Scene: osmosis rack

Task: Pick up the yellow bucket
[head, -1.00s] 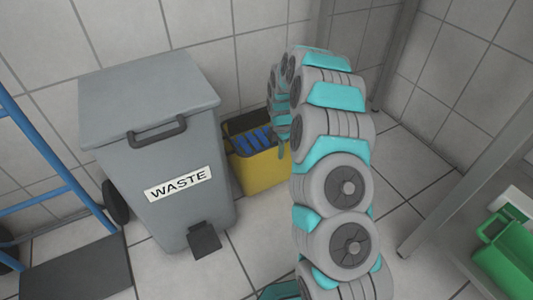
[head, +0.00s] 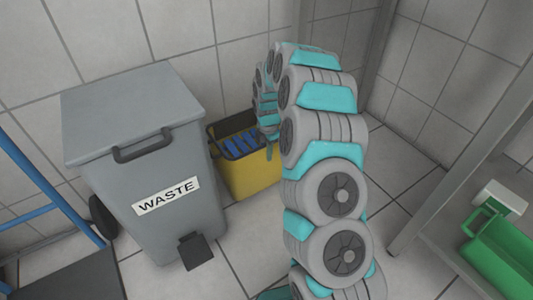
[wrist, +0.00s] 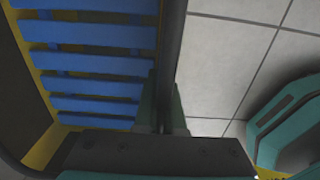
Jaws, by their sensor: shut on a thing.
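The yellow bucket (head: 258,175) stands upright beside the grey waste bin in the head view, against the tiled wall. It has a dark rim and a blue slatted insert (head: 240,143). My gripper (wrist: 163,118) is shut on the bucket's dark upper edge or handle (wrist: 172,45), which runs between its fingers in the wrist view. The blue slats (wrist: 88,68) lie to the left of that bar. My gripper reaches the bucket's right side in the head view (head: 268,140). My arm hides part of the bucket's right side. I cannot tell whether its base touches the floor.
The grey waste bin (head: 145,180) with a foot pedal stands close on the bucket's left. A blue-framed cart (head: 40,180) is at far left. A metal rack post (head: 440,170) and a green container (head: 500,255) are at right. Tiled floor (head: 235,240) is clear in front.

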